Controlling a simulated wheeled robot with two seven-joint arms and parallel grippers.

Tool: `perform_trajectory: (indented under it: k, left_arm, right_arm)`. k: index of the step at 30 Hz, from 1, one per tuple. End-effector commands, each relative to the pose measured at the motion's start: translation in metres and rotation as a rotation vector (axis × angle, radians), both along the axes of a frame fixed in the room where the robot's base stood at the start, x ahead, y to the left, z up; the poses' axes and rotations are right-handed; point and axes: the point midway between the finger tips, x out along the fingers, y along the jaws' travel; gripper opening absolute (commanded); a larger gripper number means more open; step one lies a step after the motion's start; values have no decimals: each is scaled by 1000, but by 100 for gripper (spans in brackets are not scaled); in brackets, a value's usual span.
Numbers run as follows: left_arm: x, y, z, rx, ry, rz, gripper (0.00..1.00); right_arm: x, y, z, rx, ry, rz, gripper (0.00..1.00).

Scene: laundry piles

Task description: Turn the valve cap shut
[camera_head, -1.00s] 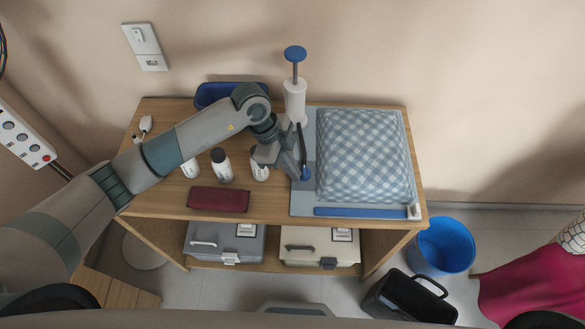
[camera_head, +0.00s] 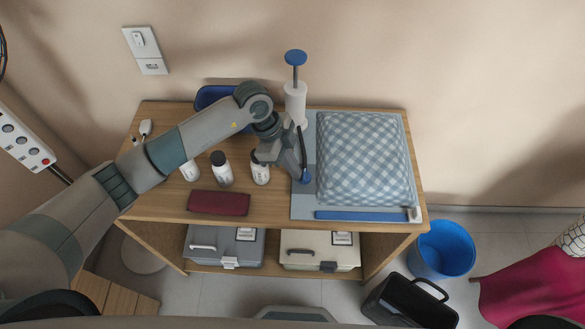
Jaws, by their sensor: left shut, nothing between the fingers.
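A white hand pump (camera_head: 296,104) with a blue top knob stands upright at the back of the table. A dark hose runs from it down to a small blue valve cap (camera_head: 306,178) on the left edge of the grey-blue bag. The bag (camera_head: 309,205) lies flat under a blue checked cushion (camera_head: 364,158). My left gripper (camera_head: 300,176) is shut, with its tips at the blue cap, pointing down and right. It hides part of the cap, and I cannot tell if they touch. My right gripper is not in view.
Several white bottles (camera_head: 221,168) stand left of my left gripper. A dark red pouch (camera_head: 218,203) lies in front of them. A blue bin (camera_head: 214,95) sits at the back. A blue sealing strip (camera_head: 361,215) lies along the bag's front edge. The wooden table (camera_head: 265,208) is bare at front centre.

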Motion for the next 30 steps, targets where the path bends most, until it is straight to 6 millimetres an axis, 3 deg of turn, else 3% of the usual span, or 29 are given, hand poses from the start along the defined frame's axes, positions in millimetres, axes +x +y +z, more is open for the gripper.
perform_trajectory:
  k: [4,11,30]
  left_arm:
    - [1,-4,7,-15,-6,-3,0]
    - [3,5,25,-12,-7,-3,0]
    - [12,55,135,-3,-5,0,0]
  right_arm:
    - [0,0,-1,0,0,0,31]
    - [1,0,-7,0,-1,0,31]
    - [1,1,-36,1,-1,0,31]
